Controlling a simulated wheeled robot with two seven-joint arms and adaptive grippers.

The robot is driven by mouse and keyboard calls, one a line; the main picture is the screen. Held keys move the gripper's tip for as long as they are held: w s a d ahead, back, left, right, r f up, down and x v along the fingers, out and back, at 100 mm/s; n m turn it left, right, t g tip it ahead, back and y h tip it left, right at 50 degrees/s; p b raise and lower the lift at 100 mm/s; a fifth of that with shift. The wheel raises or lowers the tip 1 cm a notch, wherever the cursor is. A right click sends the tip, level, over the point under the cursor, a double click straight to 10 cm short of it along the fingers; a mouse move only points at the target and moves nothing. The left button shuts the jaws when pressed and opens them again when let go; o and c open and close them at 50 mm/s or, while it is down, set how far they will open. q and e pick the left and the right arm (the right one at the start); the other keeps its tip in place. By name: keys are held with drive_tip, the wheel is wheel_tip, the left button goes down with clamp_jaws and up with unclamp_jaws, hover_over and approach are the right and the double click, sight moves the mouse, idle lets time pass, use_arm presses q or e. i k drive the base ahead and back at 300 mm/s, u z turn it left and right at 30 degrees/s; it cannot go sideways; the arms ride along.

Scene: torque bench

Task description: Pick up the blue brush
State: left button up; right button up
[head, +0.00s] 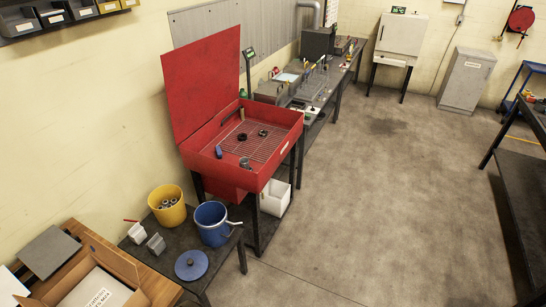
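A small blue object (219,151), which looks like the blue brush, is at the left front of the red parts washer (292,140). It is too small to make out bristles or how it rests. The washer's red lid (203,80) stands raised behind it. Neither of my grippers is in view.
Dark round parts (263,133) and a grey cylindrical part (244,162) are in the washer. A yellow bucket (167,196), a blue bucket (212,232) and a blue round lid (191,265) are on the low dark table. Floor (400,200) to the right is clear.

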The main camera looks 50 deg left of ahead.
sight(217, 149)
drive_tip(key=z, duration=0.35)
drive_tip(key=i, duration=2.45)
drive_tip(key=u, duration=1.45)
drive_tip(key=i, duration=0.95)
drive_tip(key=u, duration=1.15)
